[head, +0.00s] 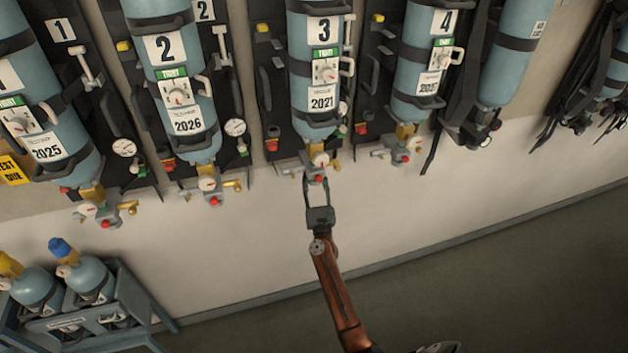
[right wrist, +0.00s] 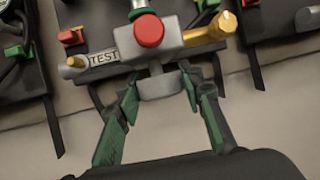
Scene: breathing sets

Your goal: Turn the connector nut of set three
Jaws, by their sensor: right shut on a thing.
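Set three is a pale blue cylinder (head: 315,95) hung upside down on a black backplate, with a "3" label, a green tag and a "2021" label. At its lower end is a grey valve block with a red knob, which also shows in the right wrist view (right wrist: 149,33). The connector nut (right wrist: 160,86) is a grey round piece under the block. My right gripper (head: 317,182) reaches up from below, and its green-padded fingers (right wrist: 160,84) are shut on the nut, one on each side. My left gripper is out of view.
Set two (head: 187,137) hangs to the left and set four (head: 413,100) to the right, each with its own valve. A rack (head: 140,297) with small cylinders stands at lower left. The wall below the sets is bare, and floor at lower right is clear.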

